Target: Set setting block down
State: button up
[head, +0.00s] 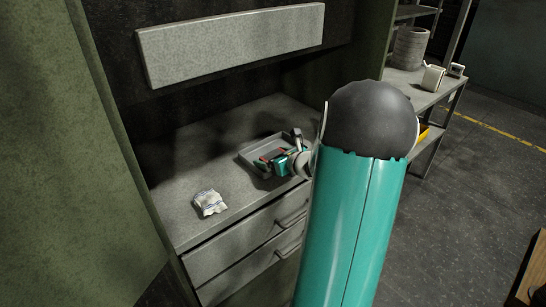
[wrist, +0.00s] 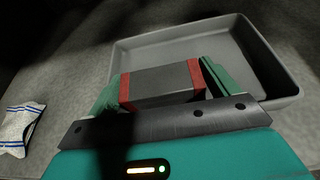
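The setting block (wrist: 160,87) is a dark grey rectangular block. My gripper (wrist: 161,80) is shut on it, with a red-padded green finger against each end. In the wrist view the block overlaps the near side of a shallow grey tray (wrist: 262,50). In the head view my gripper (head: 272,159) is over the tray (head: 246,158) on the grey counter. The block's underside is hidden, so I cannot tell whether it touches the tray. The tray's visible floor is empty in the wrist view.
A white packet with blue stripes (head: 209,203) lies on the counter (head: 180,190) left of the tray, also seen in the wrist view (wrist: 19,129). Drawers (head: 250,245) are below. A shelf (head: 410,88) with containers stands at the right. The counter's back left is clear.

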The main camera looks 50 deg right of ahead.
jog(key=shift+s+r, duration=0.1)
jog(key=shift+r, duration=0.1)
jog(key=v, duration=1.2)
jog(key=w+a+r+n+g+y, duration=0.1)
jog(key=a+r+n+g+y, duration=0.15)
jog(key=a+n, duration=0.85)
jog(key=w+a+r+n+g+y, duration=0.1)
jog(key=w+a+n+g+y, duration=0.2)
jog(key=a+n, duration=0.85)
jog(key=s+a+r+n+g+h, duration=0.2)
jog(key=s+a+r+n+h, duration=0.2)
jog(key=s+a+n, duration=0.6)
jog(key=shift+s+a+n, duration=0.25)
jog(key=shift+a+n, duration=2)
jog(key=shift+a, duration=0.1)
